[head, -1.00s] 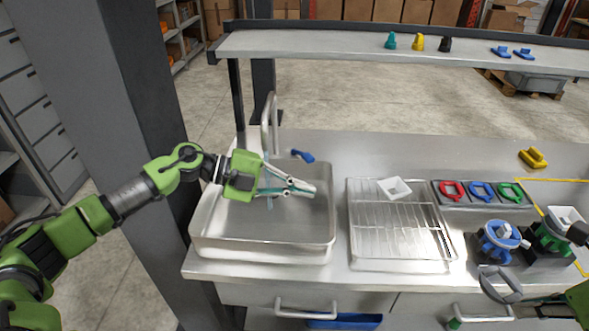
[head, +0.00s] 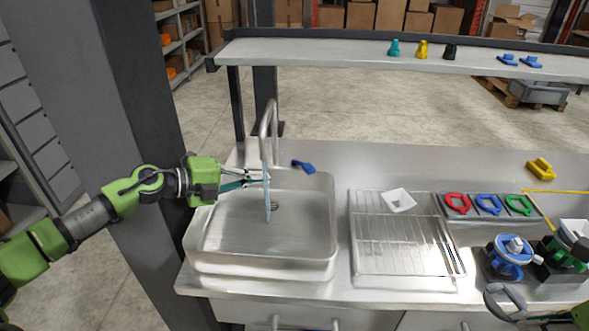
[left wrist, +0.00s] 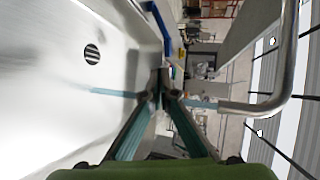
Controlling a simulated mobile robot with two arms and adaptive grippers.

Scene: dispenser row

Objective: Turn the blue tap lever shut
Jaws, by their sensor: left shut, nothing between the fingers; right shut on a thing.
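The blue tap lever (head: 303,167) lies at the back rim of the sink, right of the tap (head: 268,120). A pale blue stream (head: 267,205) runs from the spout into the sink (head: 225,265). My left gripper (head: 262,178) is shut and empty, its tips by the stream, left of the lever and apart from it. In the left wrist view its fingertips (left wrist: 160,92) meet, and a blue strip (left wrist: 162,28) shows beyond them, probably the lever. My right gripper (head: 560,318) is only partly in view at the bottom right, shut on a grey round-ended thing (head: 505,302).
A drying rack (head: 390,277) with a white dish (head: 398,200) stands right of the sink. Red, blue and green rings lie in a grey tray (head: 475,221). Dispensers (head: 508,252) stand at the right. A shelf (head: 340,53) spans the back.

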